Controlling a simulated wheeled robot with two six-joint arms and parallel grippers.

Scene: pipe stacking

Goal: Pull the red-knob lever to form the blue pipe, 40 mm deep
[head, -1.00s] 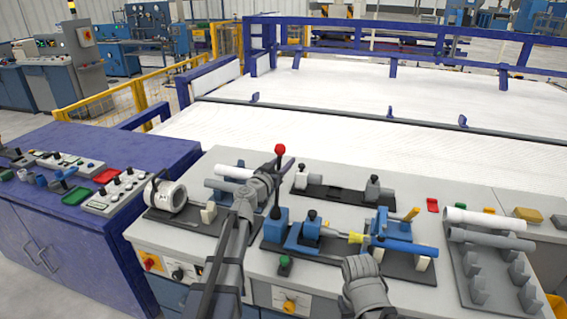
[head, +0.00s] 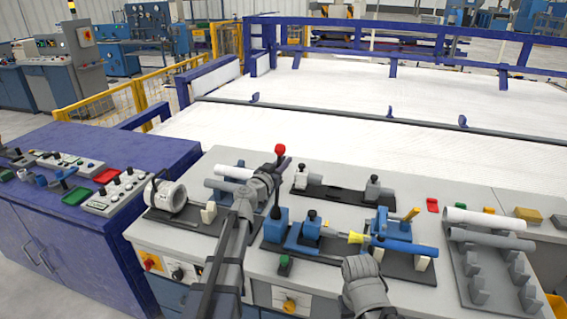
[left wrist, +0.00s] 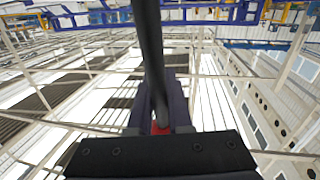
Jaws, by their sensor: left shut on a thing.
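The red knob (head: 280,150) tops a dark lever whose shaft (head: 276,205) rises from a blue block (head: 275,226). My left gripper (head: 279,168) is shut on the lever just below the knob. In the left wrist view, a dark bar runs down to the gripper (left wrist: 160,112) and a bit of red knob (left wrist: 160,129) shows between the fingers. The blue pipe (head: 412,247) lies level in a blue clamp fixture. The yellow conical tool (head: 356,238) is at its left end; I cannot tell how deep. My right gripper (head: 365,275) is near the bench's front, its fingers unclear.
A white pipe (head: 480,217) and a grey pipe (head: 490,238) lie on a grey rack (head: 470,278) at the right. A green button (head: 284,262) is near the front. The bench behind the fixtures is partly clear.

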